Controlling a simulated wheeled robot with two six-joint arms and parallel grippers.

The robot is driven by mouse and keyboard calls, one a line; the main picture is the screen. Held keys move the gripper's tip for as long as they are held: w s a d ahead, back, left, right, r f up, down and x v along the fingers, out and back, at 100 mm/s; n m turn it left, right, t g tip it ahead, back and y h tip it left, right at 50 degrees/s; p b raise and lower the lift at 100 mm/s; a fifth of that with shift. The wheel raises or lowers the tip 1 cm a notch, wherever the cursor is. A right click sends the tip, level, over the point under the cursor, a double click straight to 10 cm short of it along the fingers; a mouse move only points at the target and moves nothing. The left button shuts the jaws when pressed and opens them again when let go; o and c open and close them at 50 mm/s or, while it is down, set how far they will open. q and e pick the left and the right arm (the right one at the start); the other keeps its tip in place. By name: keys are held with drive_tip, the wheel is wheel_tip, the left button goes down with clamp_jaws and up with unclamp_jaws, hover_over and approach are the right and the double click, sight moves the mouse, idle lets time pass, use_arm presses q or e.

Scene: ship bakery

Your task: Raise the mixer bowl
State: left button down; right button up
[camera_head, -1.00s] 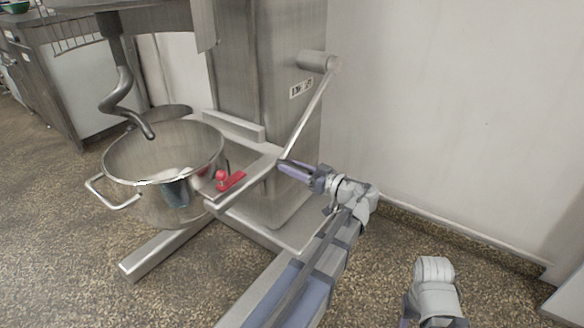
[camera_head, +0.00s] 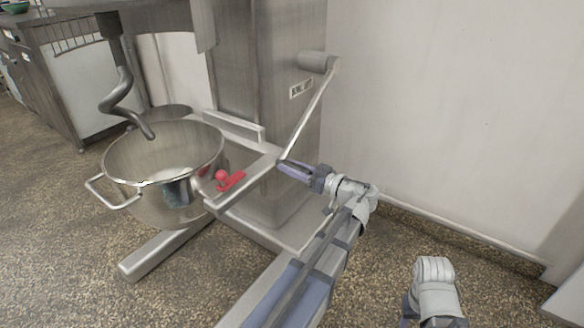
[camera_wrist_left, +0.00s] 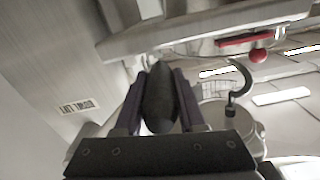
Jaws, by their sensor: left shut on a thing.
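The steel mixer bowl (camera_head: 165,160) sits low in its cradle arms (camera_head: 245,185) in the head view, below and apart from the spiral dough hook (camera_head: 118,95). The hook also shows in the wrist view (camera_wrist_left: 238,80). A crank lever (camera_head: 308,112) runs from a hub (camera_head: 316,61) on the mixer column down to my left gripper (camera_head: 285,166). In the wrist view my left gripper (camera_wrist_left: 160,90) is shut on the lever's dark handle (camera_wrist_left: 159,100). My right gripper is out of view.
A red clamp with a round knob (camera_head: 223,180) sits on the cradle arm near the bowl. The mixer column (camera_head: 255,100) and a pale wall (camera_head: 450,100) stand behind the lever. Base legs (camera_head: 160,255) extend over the speckled floor. Steel counters stand at the far left.

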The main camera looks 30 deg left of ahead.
use_arm(q)
drive_tip(key=s+r+m+p, duration=0.2)
drive_tip(key=r+m+p, duration=0.3)
drive_tip(key=r+p, duration=1.2)
drive_tip(key=s+r+m+p, duration=0.2)
drive_tip(key=r+m+p, duration=0.4)
drive_tip(key=r+p, duration=1)
drive_tip(key=w+d+r+m+p, duration=0.1)
drive_tip(key=w+r+m+p, duration=0.7)
drive_tip(key=w+r+p, duration=1.3)
drive_tip(key=shift+w+d+r+m+p, duration=0.15)
drive_tip(key=shift+w+r+m+p, duration=0.15)
drive_tip(key=shift+w+r, duration=0.1)
drive_tip(key=c, duration=0.7)
unclamp_jaws()
drive_tip(key=shift+d, duration=0.1)
drive_tip(key=shift+c, duration=0.2)
drive_tip(key=shift+o, duration=1.2)
drive_tip(key=shift+f, duration=0.1)
